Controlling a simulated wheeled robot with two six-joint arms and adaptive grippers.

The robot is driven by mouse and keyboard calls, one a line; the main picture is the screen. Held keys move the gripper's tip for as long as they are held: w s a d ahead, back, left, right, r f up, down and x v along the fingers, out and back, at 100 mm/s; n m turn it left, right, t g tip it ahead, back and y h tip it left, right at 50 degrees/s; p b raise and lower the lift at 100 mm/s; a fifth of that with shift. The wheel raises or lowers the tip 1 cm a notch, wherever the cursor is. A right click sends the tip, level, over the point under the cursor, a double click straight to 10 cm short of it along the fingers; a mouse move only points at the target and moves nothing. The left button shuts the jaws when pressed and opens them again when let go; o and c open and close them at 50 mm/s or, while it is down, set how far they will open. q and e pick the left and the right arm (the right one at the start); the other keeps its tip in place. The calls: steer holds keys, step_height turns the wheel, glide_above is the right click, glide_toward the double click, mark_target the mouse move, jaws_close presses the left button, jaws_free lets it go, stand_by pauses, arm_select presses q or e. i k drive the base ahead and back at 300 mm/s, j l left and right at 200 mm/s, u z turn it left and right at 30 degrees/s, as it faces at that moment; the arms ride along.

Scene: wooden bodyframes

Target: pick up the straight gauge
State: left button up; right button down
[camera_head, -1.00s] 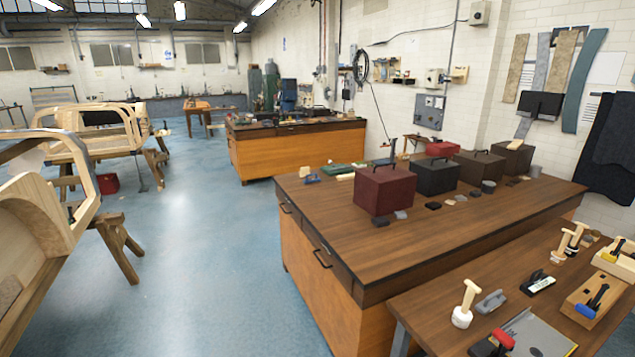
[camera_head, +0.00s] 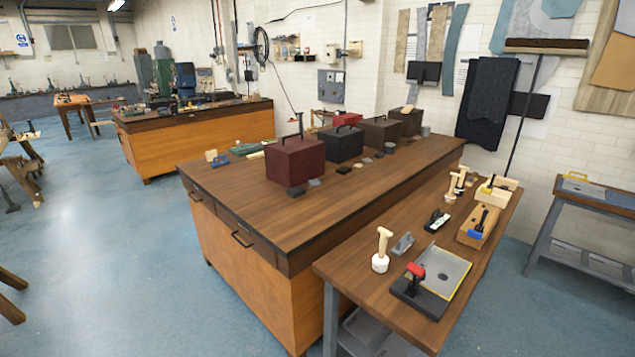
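No thing in view can be told for certain as the straight gauge. On the near workbench (camera_head: 470,237) lie several small tools, too small to name surely. A red-knobbed black tool (camera_head: 415,279) stands beside a flat grey board with a yellow edge (camera_head: 443,270). A wooden-handled tool with a white base (camera_head: 381,252) stands upright to their left. A small grey tool (camera_head: 402,244) and a black tool on a white base (camera_head: 437,220) lie behind them. Neither of my grippers is in view.
A long brown-topped cabinet bench (camera_head: 235,208) bears a dark red box (camera_head: 295,162), a black box (camera_head: 340,144) and brown boxes. A grey-legged side table (camera_head: 600,206) with a yellow-handled item (camera_head: 576,178) stands at right. Blue floor (camera_head: 110,270) is open at left.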

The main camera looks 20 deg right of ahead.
mark_target(437, 222)
steer(key=z, duration=1.6)
steer(key=u, duration=0.15)
steer(key=i+l+u, duration=0.25)
steer(key=l, duration=0.2)
steer(key=l+u, duration=0.25)
steer(key=l, duration=0.2)
steer(key=i+l+u, duration=0.2)
steer(key=l, duration=0.3)
steer(key=l+u, duration=0.25)
steer(key=l, duration=0.25)
